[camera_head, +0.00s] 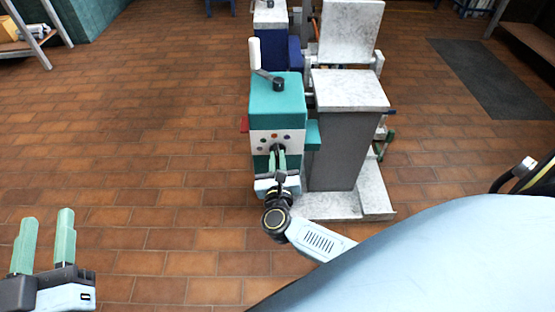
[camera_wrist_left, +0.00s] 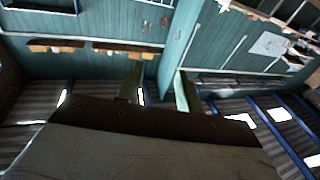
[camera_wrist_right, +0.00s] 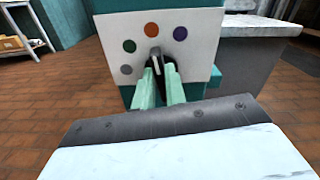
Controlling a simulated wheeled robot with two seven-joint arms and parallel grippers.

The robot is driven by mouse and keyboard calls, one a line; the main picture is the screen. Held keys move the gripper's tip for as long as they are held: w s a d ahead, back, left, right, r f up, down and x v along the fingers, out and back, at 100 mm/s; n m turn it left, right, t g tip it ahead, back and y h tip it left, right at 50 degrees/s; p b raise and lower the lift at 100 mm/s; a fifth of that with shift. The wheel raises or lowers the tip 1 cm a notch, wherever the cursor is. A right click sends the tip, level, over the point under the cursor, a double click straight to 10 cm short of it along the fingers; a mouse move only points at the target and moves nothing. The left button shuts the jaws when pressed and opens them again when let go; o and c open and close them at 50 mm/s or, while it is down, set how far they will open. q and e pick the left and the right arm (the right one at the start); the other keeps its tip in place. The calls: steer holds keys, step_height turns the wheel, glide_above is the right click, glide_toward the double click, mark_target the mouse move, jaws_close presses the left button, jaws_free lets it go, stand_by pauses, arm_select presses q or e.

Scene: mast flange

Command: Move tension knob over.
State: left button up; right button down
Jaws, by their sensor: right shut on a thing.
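The tension knob (camera_wrist_right: 156,62) is dark with a light pointer line and sits in the middle of a white panel (camera_wrist_right: 195,30) on the front of a teal box. Coloured dots ring it: grey, green, orange and purple show in the right wrist view. My right gripper (camera_wrist_right: 162,75) is shut on the knob; its green fingers hide the lower part. In the head view the right gripper (camera_head: 277,155) meets the same panel (camera_head: 262,141). My left gripper (camera_head: 45,240) is open and empty at the lower left, far from the machine.
The teal machine (camera_head: 276,97) has a white lever (camera_head: 255,55) on its left and a dark cylinder on top. A grey pedestal with a pale top (camera_head: 350,90) stands beside it on the right. The tiled floor to the left is clear.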

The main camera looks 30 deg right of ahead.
arm_select(q)
steer(key=shift+f, duration=0.1)
arm_select(e)
steer(key=n+p, duration=0.2)
steer(key=n, duration=0.4)
steer(key=shift+a, duration=0.15)
arm_select(q)
steer(key=s+a+f+g+y+p, duration=0.1)
steer(key=s+a+f+g+y, duration=0.1)
steer(key=s+f+g, duration=0.3)
steer(key=s+a+f+n+g+y+p, duration=0.1)
steer(key=s+a+f+g, duration=0.3)
steer(key=f, duration=0.7)
steer(key=shift+s+a+g+y+p, duration=0.35)
steer(key=shift+s+g+y+p, duration=0.5)
steer(key=shift+g, duration=1.55)
arm_select(e)
steer(key=shift+w+a+f+n, duration=0.1)
steer(key=shift+f+n, duration=0.1)
steer(key=shift+n, duration=2.3)
steer(key=shift+f+n, duration=0.2)
steer(key=shift+n, duration=2.3)
arm_select(q)
steer(key=shift+s+f, duration=0.1)
steer(key=shift+s, duration=0.2)
arm_select(e)
steer(key=c, duration=1.4)
jaws_free()
steer(key=shift+c, duration=0.2)
